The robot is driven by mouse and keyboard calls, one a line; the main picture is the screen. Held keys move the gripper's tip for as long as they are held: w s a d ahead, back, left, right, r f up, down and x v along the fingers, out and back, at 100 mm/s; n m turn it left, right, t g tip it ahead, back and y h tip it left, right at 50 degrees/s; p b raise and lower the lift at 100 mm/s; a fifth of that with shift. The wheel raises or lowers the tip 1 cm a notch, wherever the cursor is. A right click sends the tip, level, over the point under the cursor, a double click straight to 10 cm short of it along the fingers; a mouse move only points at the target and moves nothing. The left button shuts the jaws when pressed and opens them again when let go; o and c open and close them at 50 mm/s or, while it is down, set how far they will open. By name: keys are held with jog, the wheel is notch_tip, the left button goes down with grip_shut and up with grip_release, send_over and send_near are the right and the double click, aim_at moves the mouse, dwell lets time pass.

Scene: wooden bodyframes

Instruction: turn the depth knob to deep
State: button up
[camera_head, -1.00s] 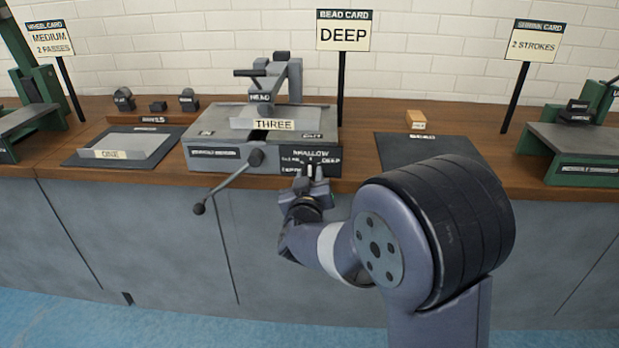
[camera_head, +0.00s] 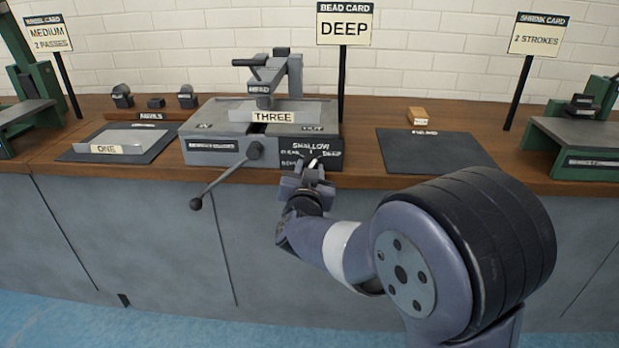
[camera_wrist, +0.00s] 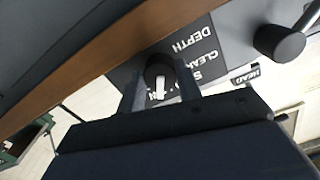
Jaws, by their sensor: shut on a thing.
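The depth knob (camera_wrist: 158,70) is dark and round with a white pointer mark, on the black panel (camera_wrist: 195,45) of the grey bead machine (camera_head: 215,150). In the head view, the panel reads SHALLOW at the top, CLEAR at left and DEEP at right. My gripper (camera_head: 307,178) is at the panel's front; in the wrist view its fingers (camera_wrist: 160,88) are shut on the knob from both sides. There the mark points toward my palm, near partly hidden letters; I cannot tell the exact setting. The bead card (camera_head: 344,26) reads DEEP.
A crank handle (camera_head: 225,180) with a ball end hangs left of the panel. A sheet marked THREE (camera_head: 272,117) lies on the machine. A dark mat (camera_head: 430,150) lies to the right, with a small wooden block (camera_head: 417,115) behind it. Green machines stand at both ends.

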jog(key=m+b, duration=0.3)
jog(key=m, duration=0.2)
jog(key=shift+m, duration=0.3)
dwell(0.4)
jog(key=o, duration=1)
jog(key=s, duration=0.3)
jog(key=s+p, duration=0.1)
jog(key=s, duration=0.3)
jog(key=s+p, duration=0.1)
jog(key=s, duration=0.2)
jog(key=shift+s+a, duration=0.25)
jog(key=shift+s, duration=0.15)
